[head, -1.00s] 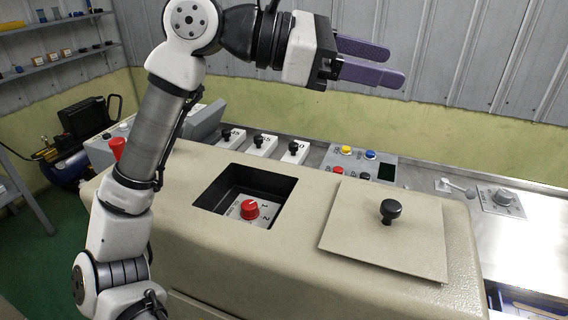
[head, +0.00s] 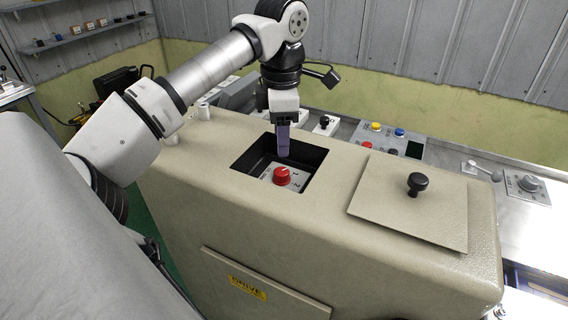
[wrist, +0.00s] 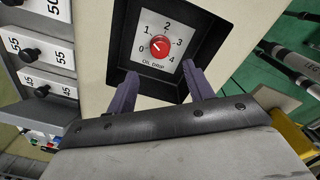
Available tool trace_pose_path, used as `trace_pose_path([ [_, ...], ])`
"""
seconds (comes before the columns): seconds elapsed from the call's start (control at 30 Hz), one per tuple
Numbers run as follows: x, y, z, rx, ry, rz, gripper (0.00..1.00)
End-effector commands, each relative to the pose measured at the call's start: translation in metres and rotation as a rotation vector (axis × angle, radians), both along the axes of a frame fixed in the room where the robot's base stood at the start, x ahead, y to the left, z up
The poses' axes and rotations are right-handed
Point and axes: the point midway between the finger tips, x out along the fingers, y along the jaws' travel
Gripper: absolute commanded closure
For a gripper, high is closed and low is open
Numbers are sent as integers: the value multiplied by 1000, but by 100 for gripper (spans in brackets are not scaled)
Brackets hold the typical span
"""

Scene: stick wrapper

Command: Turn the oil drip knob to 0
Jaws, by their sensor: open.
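The red oil drip knob (head: 282,176) sits on a pale plate at the bottom of a square dark recess in the beige housing. In the wrist view the knob (wrist: 160,45) is ringed by the numbers 0 to 4, with "OIL DRIP" printed below. A small pale mark shows on the knob's left side; its exact setting is too small to tell. My gripper (head: 284,153) points down at the recess, above and just behind the knob. In the wrist view the two purple fingers (wrist: 160,78) are apart and empty, short of the knob and not touching it.
The recess walls (head: 243,160) closely surround the knob. A square lid (head: 440,215) with a black handle (head: 418,183) lies to the right on the housing. Behind is a control box with coloured buttons (head: 376,127). A grey dial (head: 528,184) is at the far right.

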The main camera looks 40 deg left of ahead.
Motion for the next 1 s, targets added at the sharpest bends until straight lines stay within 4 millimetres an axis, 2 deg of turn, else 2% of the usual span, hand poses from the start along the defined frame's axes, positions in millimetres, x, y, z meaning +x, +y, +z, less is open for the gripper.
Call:
trace_pose_path([
  [0.2, 0, 0, -45, -4, 0, -2, 48],
  [0.43, 1, 1, -77, -3, -1, 0, 48],
  [0.6, 2, 0, -86, -2, -4, -1, 48],
  [0.83, 2, 1, -87, -1, -3, -1, 48],
  [0.87, 2, 1, -87, -1, -3, -1, 49],
  [1.0, 2, 1, -87, -1, -3, -1, 68],
])
